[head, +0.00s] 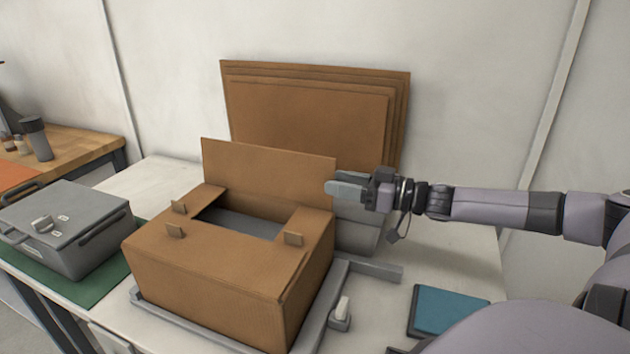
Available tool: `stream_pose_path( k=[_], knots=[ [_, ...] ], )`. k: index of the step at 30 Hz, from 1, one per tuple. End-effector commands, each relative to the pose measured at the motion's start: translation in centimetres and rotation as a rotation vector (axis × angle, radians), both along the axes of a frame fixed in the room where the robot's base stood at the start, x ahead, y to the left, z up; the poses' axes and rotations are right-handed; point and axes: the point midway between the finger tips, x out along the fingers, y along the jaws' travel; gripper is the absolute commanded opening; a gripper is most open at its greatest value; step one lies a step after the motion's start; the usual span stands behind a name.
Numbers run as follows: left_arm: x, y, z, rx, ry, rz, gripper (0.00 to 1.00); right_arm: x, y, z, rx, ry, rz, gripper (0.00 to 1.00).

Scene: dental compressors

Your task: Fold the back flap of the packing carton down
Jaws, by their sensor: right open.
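The brown packing carton (215,280) stands on the table in the middle of the head view. Its back flap (268,172) stands up, leaning slightly backward. The front flap (220,252) and the two side flaps (308,222) lie folded inward, leaving an opening (240,222) along the back with something grey inside. My right gripper (342,188) is at the right end of the back flap, its fingers pointing left. The fingertips overlap the flap's right edge in the picture; I cannot tell whether they touch it. My left gripper is not in view.
Flat cardboard sheets (310,115) lean on the wall behind the carton. A grey bin (358,232) stands behind its right side. A grey frame (375,270) borders the carton. A grey case (65,230) sits on a green mat at left; a blue pad (447,308) lies at right.

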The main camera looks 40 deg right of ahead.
Motion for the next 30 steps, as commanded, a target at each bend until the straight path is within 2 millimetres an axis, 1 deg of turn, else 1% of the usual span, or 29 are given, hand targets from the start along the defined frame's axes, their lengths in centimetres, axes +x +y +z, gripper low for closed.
stream_pose_path(
  k=[1, 7, 10, 26, 30],
  knots=[
    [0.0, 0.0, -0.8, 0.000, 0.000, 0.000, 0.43, 0.3, 0.2, -0.3, -0.002, -0.005, 0.002, 0.53],
    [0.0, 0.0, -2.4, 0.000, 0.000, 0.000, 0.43, 1.3, 0.7, -0.2, -0.003, -0.006, 0.000, 0.53],
    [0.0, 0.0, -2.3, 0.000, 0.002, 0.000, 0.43, 1.6, 0.8, 0.0, -0.001, -0.005, -0.003, 0.53],
    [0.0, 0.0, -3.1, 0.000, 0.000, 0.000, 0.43, 3.4, 1.8, 0.1, -0.001, -0.005, -0.002, 0.53],
    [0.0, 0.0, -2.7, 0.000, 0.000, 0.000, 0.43, 4.1, 2.0, 0.2, 0.001, -0.005, -0.004, 0.53]
  ],
)
